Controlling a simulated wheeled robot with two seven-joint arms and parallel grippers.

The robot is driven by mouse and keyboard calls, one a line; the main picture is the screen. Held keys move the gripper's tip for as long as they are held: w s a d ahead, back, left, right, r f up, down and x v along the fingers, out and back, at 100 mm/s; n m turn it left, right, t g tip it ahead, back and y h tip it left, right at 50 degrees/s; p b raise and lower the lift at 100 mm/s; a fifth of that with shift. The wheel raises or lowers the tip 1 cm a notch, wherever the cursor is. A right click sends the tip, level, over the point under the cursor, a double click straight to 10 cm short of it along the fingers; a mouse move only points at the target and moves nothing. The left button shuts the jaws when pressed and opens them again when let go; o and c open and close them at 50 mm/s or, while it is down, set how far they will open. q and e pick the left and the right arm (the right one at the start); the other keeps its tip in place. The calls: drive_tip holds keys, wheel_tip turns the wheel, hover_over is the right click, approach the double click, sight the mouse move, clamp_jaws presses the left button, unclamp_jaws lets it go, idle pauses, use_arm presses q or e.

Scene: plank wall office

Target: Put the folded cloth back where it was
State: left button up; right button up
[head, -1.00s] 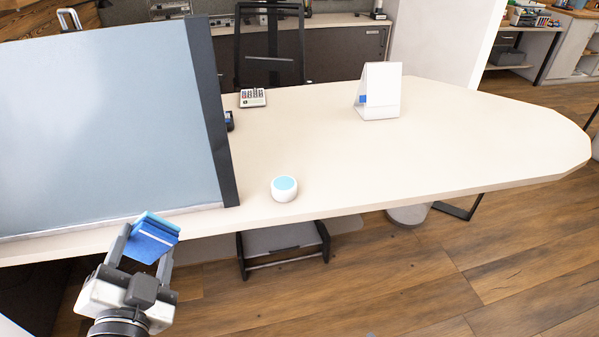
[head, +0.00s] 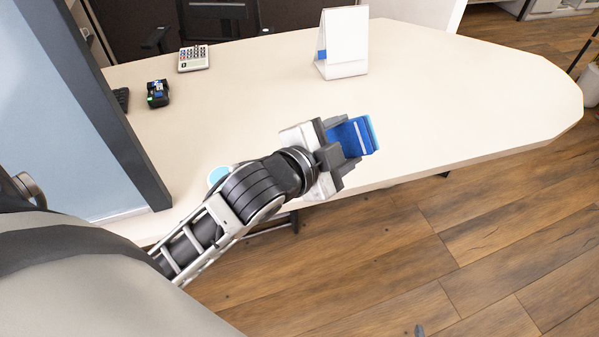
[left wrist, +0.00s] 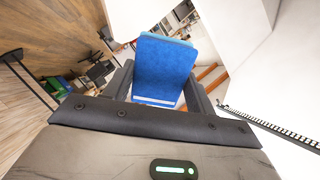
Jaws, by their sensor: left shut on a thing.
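The folded cloth (head: 352,137) is blue with a light stripe and a paler blue edge. My left gripper (head: 340,143) is shut on it and appears to hold it above the desk's front part in the head view. In the left wrist view the cloth (left wrist: 164,68) stands out between the two fingers of the left gripper (left wrist: 158,88). My right gripper is not in view.
The pale desk (head: 450,90) has wide free room at its right. A white tent card (head: 343,42), a calculator (head: 193,58) and a small black device (head: 157,93) stand on it. A large panel (head: 60,110) stands at left.

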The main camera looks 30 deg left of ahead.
use_arm(q)
wheel_tip(320, 180, down, 7)
drive_tip(key=m+g+h+b, duration=0.1)
drive_tip(key=m+g+b, duration=0.1)
drive_tip(key=m+g, duration=0.75)
drive_tip(key=s+a+f+m+g+y+b, duration=0.1)
drive_tip(key=s+a+m+g+y, duration=0.1)
drive_tip(key=s+a+g, duration=0.3)
drive_tip(key=s+a+m+y+b, duration=0.1)
drive_tip(key=s+a+m+y, duration=0.15)
drive_tip(key=a, duration=0.55)
drive_tip(key=w+f, duration=0.3)
drive_tip(key=w, duration=0.1)
drive_tip(key=w+a+f, duration=0.1)
drive_tip(key=w+f, duration=0.2)
drive_tip(key=w, duration=0.1)
drive_tip(key=w+a+f, duration=0.1)
drive_tip(key=w+f, duration=0.2)
drive_tip(key=w, duration=0.1)
drive_tip(key=shift+w+f, duration=0.2)
drive_tip(key=shift+w+a+f, duration=0.1)
drive_tip(key=shift+w+f, duration=0.05)
drive_tip(key=shift+f, duration=1.6)
drive_tip(key=o, duration=1)
drive_tip(key=shift+c, duration=0.2)
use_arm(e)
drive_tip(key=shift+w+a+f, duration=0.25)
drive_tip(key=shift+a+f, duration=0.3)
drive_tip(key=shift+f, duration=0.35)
